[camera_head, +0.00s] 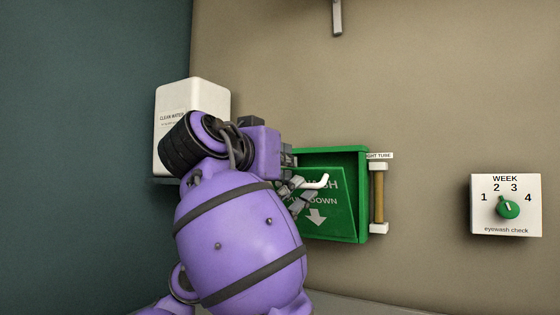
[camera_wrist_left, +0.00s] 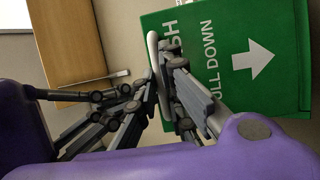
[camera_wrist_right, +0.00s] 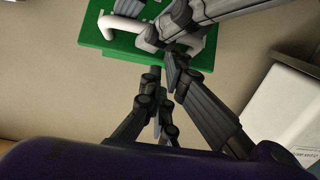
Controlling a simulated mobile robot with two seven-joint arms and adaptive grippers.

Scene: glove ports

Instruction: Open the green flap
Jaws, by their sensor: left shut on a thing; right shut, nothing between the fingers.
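The green flap (camera_head: 330,212) has white lettering and a down arrow, and it is tipped partly out of its green frame (camera_head: 363,190). Its white handle (camera_head: 318,182) is near the top edge. My left gripper (camera_head: 301,192) is shut on this handle; in the left wrist view the fingers (camera_wrist_left: 161,78) are around the handle bar (camera_wrist_left: 153,58). My right gripper (camera_wrist_right: 164,78) is shut and empty, close beside the left fingers and the handle. My purple arm hides the left part of the flap in the head view.
A white clean-water box (camera_head: 195,97) is on the wall at left. A wooden tube (camera_head: 379,193) in white brackets is mounted just right of the green frame. A week dial panel (camera_head: 506,205) is farther right. The wall between them is clear.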

